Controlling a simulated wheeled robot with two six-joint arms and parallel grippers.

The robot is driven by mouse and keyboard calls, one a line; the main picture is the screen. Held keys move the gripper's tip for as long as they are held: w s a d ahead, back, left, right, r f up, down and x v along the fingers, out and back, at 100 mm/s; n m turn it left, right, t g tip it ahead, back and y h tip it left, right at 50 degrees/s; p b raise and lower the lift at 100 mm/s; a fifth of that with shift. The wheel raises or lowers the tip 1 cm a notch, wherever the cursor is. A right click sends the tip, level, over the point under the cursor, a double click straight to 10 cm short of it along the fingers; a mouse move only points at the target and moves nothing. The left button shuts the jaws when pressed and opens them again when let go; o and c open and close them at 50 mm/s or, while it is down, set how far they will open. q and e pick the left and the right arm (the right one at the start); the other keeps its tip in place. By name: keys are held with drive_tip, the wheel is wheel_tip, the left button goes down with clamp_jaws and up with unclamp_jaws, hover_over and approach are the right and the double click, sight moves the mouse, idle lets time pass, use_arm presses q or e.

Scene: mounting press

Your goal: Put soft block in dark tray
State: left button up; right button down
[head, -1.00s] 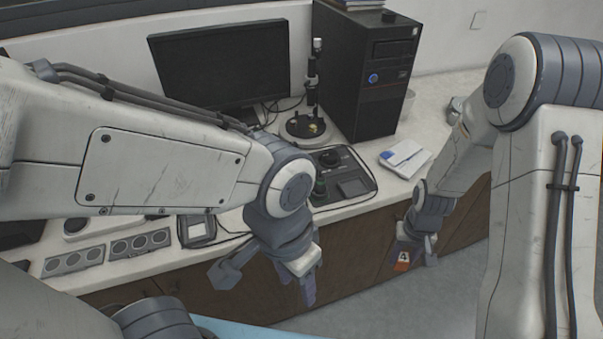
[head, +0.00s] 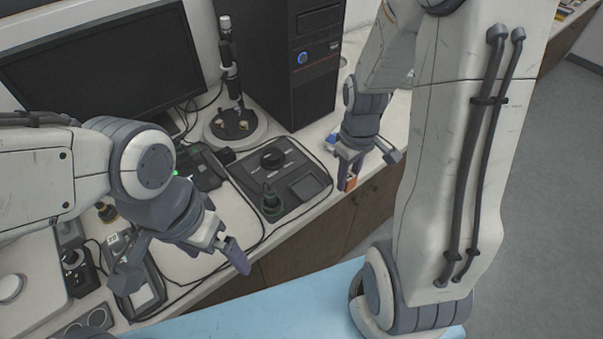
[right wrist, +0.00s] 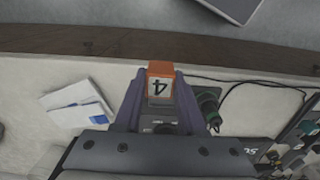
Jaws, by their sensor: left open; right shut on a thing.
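The soft block (head: 350,184) is small and orange with a white face. In the right wrist view the block (right wrist: 160,84) shows a black "4" on that face. My right gripper (head: 349,176) is shut on it, one finger on each side, near the counter's front edge, to the right of the black control box. My left gripper (head: 182,264) is open and empty, low over the left part of the counter. I cannot pick out a dark tray with certainty in either view.
A microscope-like stand (head: 231,85), monitor (head: 105,60) and black computer tower (head: 291,60) stand behind. A pale blue surface (head: 265,307) lies in front.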

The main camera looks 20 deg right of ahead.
drive_tip(key=p, duration=0.2)
hover_over(308, 188)
wheel_tip(308, 188, down, 7)
drive_tip(key=shift+r, duration=0.2)
wheel_tip(308, 188, down, 4)
drive_tip(key=shift+r+p, duration=0.1)
drive_tip(key=shift+p, duration=0.65)
drive_tip(key=shift+f, duration=0.2)
drive_tip(key=shift+f, duration=0.15)
drive_tip(key=c, duration=0.8)
unclamp_jaws()
drive_tip(key=shift+o, duration=0.2)
